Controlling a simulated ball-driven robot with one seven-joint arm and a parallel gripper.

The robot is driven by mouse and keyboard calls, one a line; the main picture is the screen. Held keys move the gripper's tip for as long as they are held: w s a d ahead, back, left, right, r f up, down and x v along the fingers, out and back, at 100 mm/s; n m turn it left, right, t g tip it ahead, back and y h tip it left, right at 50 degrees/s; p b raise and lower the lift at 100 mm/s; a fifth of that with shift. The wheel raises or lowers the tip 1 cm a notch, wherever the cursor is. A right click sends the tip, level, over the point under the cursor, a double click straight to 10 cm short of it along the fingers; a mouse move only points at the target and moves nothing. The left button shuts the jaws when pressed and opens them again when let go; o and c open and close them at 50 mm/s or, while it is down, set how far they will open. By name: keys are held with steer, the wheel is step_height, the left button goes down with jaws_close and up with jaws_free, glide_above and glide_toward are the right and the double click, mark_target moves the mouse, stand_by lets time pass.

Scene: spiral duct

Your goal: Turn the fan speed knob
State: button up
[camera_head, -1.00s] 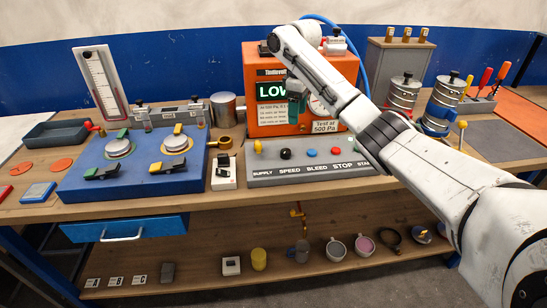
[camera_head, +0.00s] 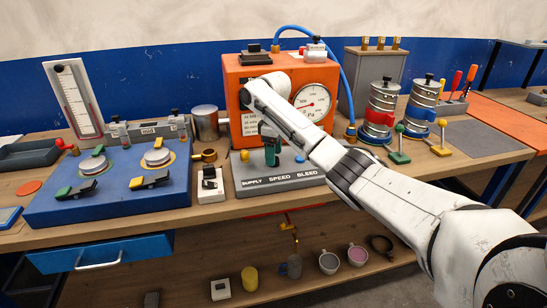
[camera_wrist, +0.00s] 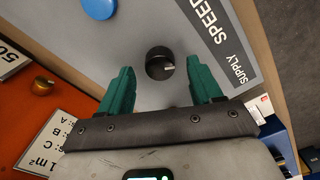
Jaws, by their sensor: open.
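The fan speed knob is a small round black knob (camera_wrist: 160,63) with a light pointer mark, on a grey control panel (camera_wrist: 120,45) beside the word SPEED. My gripper (camera_wrist: 164,77) has its two green fingers apart, one on each side of the knob and slightly short of it in the wrist view. The gap holds nothing that I can see gripped. In the head view my gripper (camera_head: 271,152) points down over the panel above the SPEED label, and the knob is hidden behind it.
A blue knob (camera_head: 299,159) stands right of my gripper, and a yellow one (camera_head: 245,155) left. The orange gauge box (camera_head: 236,75) rises behind the panel. A small white switch box (camera_head: 211,184) is at the left. My arm covers the panel's right part.

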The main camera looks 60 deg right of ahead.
steer(key=shift+f, duration=0.85)
steer(key=c, duration=1)
